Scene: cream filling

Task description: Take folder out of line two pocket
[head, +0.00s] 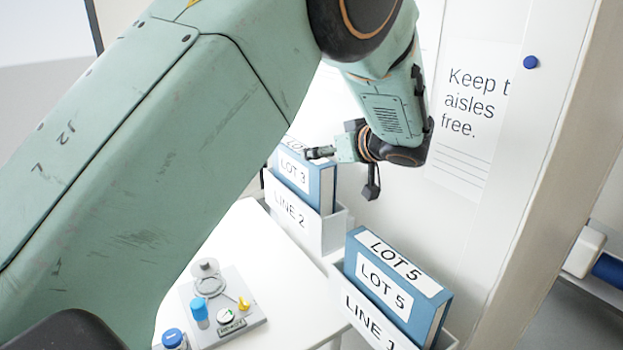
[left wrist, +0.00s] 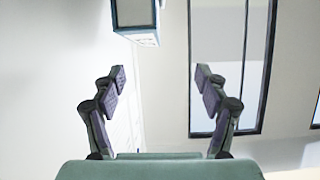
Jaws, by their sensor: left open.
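A blue folder (head: 322,188) labelled LOT 3 stands upright in the white pocket (head: 318,236) labelled LINE 2 in the head view. My left gripper (head: 341,172) is open at the folder's upper right side, with one finger in front of its top corner in the picture. I cannot tell whether it touches. In the left wrist view, the open, empty fingers (left wrist: 160,76) stand wide apart. A pale box-like shape with dark blue edges (left wrist: 135,14), possibly the folder, shows beyond them at the top. My right gripper is not in view.
A second blue folder (head: 436,322) labelled LOT 5 stands in the LINE 1 pocket (head: 362,318). A grey fixture (head: 252,318) with small coloured parts sits on the white table (head: 290,300). A wall sign and a pale post (head: 520,170) are at right.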

